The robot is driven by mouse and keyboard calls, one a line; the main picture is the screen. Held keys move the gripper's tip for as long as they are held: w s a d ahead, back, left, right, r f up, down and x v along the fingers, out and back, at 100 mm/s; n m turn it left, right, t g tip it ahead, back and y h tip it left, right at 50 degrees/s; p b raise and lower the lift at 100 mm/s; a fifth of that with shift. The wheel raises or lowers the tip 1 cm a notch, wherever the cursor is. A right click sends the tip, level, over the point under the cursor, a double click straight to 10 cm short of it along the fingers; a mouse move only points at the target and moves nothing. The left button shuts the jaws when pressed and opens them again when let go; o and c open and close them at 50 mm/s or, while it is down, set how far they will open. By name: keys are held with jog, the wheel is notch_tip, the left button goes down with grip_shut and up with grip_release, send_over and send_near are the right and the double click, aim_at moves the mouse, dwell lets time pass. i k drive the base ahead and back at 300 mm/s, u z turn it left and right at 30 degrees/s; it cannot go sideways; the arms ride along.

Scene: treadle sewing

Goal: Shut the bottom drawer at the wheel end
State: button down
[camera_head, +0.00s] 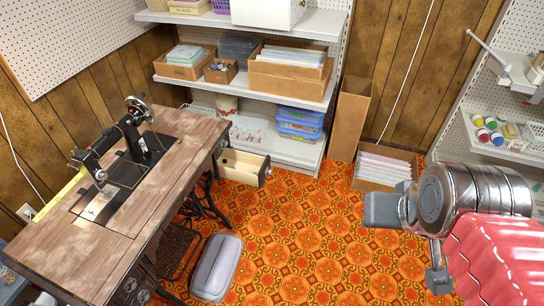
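The treadle sewing table (165,205) stands at the left, with the black sewing machine (112,150) on its top. The handwheel (138,108) is at the machine's far end. Below the tabletop at that end, a pale wooden drawer (240,163) is pulled out to the right, over the floor. Its front faces right and has a small dark knob. A closed drawer front (222,145) shows just above it, under the tabletop edge. My gripper (412,240) is at the right, well apart from the drawer and touching nothing that I can see.
A white shelf unit (290,88) with boxes stands behind the drawer. A tall cardboard box (348,120) and an open box (385,167) stand at the back. A grey rounded case (217,266) lies by the treadle. The patterned floor between drawer and gripper is clear.

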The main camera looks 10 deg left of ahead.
aim_at(246, 164)
jog(key=i, duration=0.9)
jog(key=u, duration=1.95)
